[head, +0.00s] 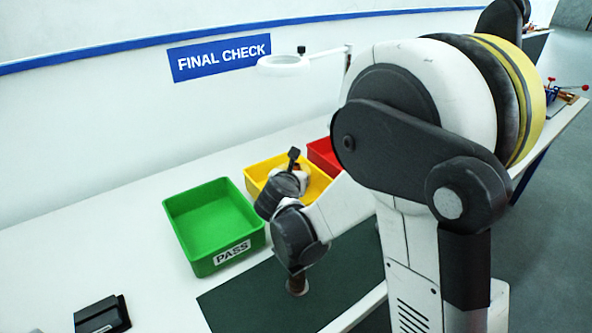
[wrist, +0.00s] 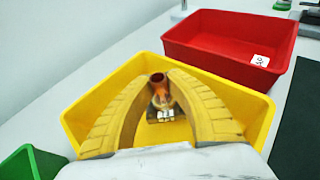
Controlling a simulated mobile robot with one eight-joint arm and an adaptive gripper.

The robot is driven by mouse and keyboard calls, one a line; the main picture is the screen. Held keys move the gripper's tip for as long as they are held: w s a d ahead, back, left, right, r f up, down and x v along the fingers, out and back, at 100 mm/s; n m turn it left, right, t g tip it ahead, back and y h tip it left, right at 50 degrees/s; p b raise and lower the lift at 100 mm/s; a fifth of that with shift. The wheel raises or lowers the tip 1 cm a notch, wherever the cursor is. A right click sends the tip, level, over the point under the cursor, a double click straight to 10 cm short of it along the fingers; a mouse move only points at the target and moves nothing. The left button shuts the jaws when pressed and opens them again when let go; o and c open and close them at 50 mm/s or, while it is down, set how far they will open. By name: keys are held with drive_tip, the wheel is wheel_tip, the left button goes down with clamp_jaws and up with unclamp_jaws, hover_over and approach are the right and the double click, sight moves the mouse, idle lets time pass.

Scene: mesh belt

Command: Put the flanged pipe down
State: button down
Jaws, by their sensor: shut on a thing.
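The flanged pipe (wrist: 158,79) shows in the wrist view as a copper-coloured piece with a dark open end. My gripper (wrist: 160,92), with tan ridged fingers, is shut on it. Both are over or within the yellow bin (wrist: 87,103), which also shows in the head view (head: 257,171). I cannot tell whether the pipe touches the bin floor. In the head view my wrist hides most of the gripper and the pipe.
The green PASS bin (head: 208,217) stands left of the yellow bin, the red bin (head: 322,153) right of it. A brownish cylinder (head: 297,285) is on the dark mat (head: 255,298), partly behind my arm. A black device (head: 102,315) lies at front left. A ring lamp (head: 284,65) stands behind.

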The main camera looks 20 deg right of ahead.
drive_tip(key=shift+f+b, duration=0.45)
drive_tip(key=shift+f, duration=0.1)
drive_tip(key=c, duration=1.4)
unclamp_jaws()
drive_tip(key=shift+r, duration=0.15)
